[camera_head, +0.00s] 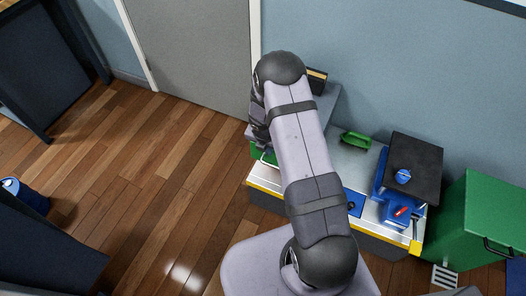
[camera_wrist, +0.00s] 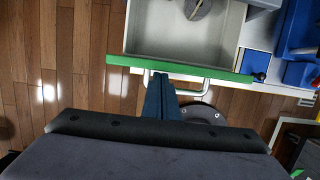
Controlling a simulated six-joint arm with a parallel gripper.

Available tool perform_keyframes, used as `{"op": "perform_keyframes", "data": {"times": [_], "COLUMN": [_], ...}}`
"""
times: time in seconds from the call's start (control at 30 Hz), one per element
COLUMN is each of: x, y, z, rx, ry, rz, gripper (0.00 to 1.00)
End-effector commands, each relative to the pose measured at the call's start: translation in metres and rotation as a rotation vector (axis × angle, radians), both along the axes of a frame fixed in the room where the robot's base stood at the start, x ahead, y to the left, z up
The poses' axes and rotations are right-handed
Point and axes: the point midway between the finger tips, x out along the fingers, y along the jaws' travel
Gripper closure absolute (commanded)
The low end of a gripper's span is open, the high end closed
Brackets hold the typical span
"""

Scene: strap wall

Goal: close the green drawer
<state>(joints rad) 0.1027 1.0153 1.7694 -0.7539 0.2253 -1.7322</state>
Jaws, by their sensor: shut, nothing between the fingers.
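The green drawer shows in the wrist view pulled out, its green front panel (camera_wrist: 190,69) running across the picture and its pale tray (camera_wrist: 165,40) open behind it. A white bar handle (camera_wrist: 205,92) stands out from the front. My gripper (camera_wrist: 161,78) is shut and empty, its dark fingers pointing at the front near the handle's left part. The fingers overlap the handle in the picture; I cannot tell whether they touch it. In the head view a small part of the green drawer (camera_head: 258,152) shows left of my arm, which hides the gripper's tips.
A grey round object (camera_wrist: 198,8) lies in the drawer. Wooden floor lies free at left.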

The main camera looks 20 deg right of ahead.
Motion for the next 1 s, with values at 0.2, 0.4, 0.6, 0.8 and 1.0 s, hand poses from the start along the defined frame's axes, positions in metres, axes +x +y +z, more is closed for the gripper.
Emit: {"op": "perform_keyframes", "data": {"times": [0.2, 0.4, 0.6, 0.8, 1.0], "x": [0.031, 0.056, 0.072, 0.08, 0.083], "y": [-0.032, -0.056, -0.072, -0.079, -0.082], "z": [0.007, 0.0, -0.002, 0.0, 0.002], "rx": [0.0, 0.0, -0.001, -0.002, -0.003], "ry": [0.0, -0.003, -0.003, -0.004, -0.008], "rz": [-0.006, -0.004, -0.002, -0.001, 0.0], "gripper": [1.0, 1.0, 1.0, 1.0, 1.0]}}
